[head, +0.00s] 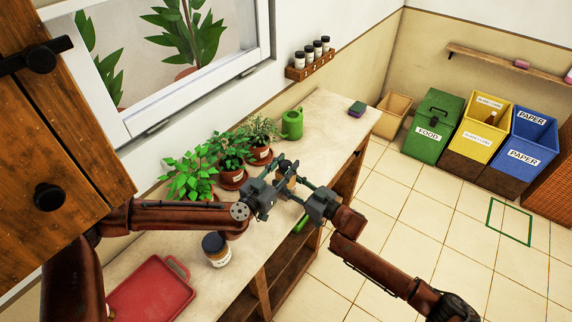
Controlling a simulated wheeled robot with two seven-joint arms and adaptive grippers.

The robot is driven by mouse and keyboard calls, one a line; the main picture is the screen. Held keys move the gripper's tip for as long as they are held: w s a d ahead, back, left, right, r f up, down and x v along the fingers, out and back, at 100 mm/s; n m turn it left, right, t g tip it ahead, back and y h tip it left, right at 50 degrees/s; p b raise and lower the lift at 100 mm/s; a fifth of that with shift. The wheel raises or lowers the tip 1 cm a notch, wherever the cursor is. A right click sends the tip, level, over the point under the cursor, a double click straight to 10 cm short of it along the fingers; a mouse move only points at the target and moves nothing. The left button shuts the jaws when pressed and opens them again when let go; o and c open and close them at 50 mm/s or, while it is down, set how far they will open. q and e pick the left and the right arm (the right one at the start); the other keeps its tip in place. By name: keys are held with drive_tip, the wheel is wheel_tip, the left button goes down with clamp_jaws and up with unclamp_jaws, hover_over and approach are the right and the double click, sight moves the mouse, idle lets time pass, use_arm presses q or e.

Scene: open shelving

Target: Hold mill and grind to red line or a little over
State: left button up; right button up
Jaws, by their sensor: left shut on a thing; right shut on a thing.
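The mill (291,183) is small in the head view and mostly hidden between my two grippers; only a tan, wood-coloured part shows. My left gripper (286,172) is shut on it from the left. My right gripper (295,188) is shut on it from the right. Both are over the counter, near its front edge. A jar (216,256) with a dark lid and pale label stands on the counter nearer to me, below my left forearm. I cannot make out a red line or the level of any ground contents.
Potted plants (232,180) and a green watering can (292,124) line the wall behind my grippers. A red tray (152,293) lies at the near left. A rack of small jars (310,62) hangs on the wall. Bins (437,125) stand far right. The counter's far end is mostly clear.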

use_arm(q)
drive_tip(key=shift+c, duration=0.9)
drive_tip(key=shift+w+m+g+h, duration=0.1)
drive_tip(key=shift+m+g+h, duration=0.55)
drive_tip(key=shift+h, duration=0.25)
drive_tip(key=shift+m+g+h, duration=0.75)
drive_tip(key=shift+h, duration=0.05)
drive_tip(key=shift+o, duration=0.2)
drive_tip(key=shift+s+d+r+m+g+h, duration=0.2)
drive_tip(key=shift+d+m+g+h, duration=0.05)
drive_tip(key=shift+m+g+h, duration=0.5)
drive_tip(key=shift+a+g, duration=0.1)
drive_tip(key=shift+g, duration=0.25)
drive_tip(key=shift+m, duration=0.25)
drive_tip(key=shift+c, duration=0.2)
drive_tip(key=shift+f, duration=0.1)
drive_tip(key=o, duration=1.2)
drive_tip(key=shift+a, duration=0.1)
